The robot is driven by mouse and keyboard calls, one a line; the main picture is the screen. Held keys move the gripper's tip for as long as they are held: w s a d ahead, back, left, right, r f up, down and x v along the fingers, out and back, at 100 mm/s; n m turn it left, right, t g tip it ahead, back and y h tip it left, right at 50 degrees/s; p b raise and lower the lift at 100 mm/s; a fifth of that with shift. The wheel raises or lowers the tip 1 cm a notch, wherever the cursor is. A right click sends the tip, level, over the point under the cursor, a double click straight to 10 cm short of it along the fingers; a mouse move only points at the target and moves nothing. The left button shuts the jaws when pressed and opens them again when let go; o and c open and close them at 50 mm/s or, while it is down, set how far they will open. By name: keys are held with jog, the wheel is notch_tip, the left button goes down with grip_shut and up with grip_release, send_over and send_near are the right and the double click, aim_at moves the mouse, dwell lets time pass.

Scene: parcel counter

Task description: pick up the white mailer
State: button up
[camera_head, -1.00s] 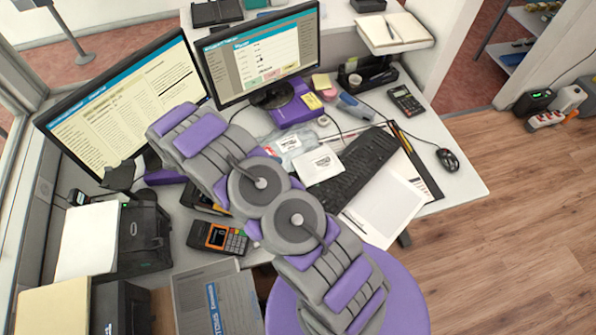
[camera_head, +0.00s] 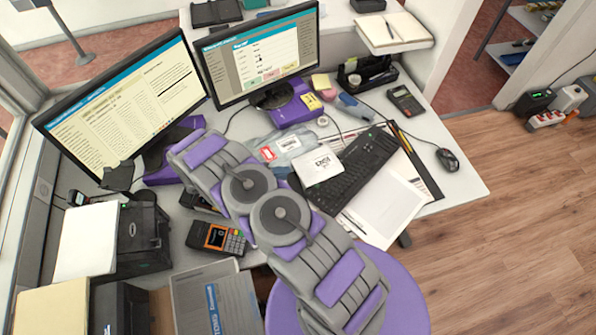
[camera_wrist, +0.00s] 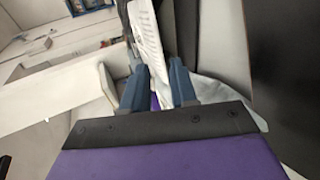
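The white mailer (camera_head: 318,167) is a small flat packet with dark print. In the head view my gripper is hidden behind my arm. In the wrist view my gripper (camera_wrist: 158,68) has its two blue-grey fingers apart. A white printed thing (camera_wrist: 148,35), apparently the mailer seen at a steep angle, reaches between and beyond the fingertips. I see no clear contact on both sides of it.
A clear plastic bag with a red label (camera_head: 281,146) lies beside the mailer. The keyboard (camera_head: 352,172), a white sheet (camera_head: 385,208), a card terminal (camera_head: 216,237) and two monitors (camera_head: 262,55) crowd the counter. A purple stool seat (camera_head: 408,300) is in front.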

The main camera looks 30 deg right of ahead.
aim_at(295, 177)
jog(key=shift+x, duration=2.9)
grip_shut()
jog(key=shift+r, duration=0.1)
notch_tip(295, 177, up, 2)
jog(key=shift+r+p, duration=0.2)
jog(key=shift+p, duration=0.3)
jog(key=shift+a, duration=0.1)
jog(key=v, duration=1.4)
jog(key=shift+w+a+f, duration=0.15)
jog(key=shift+a+f, duration=0.1)
jog(key=shift+a, duration=0.25)
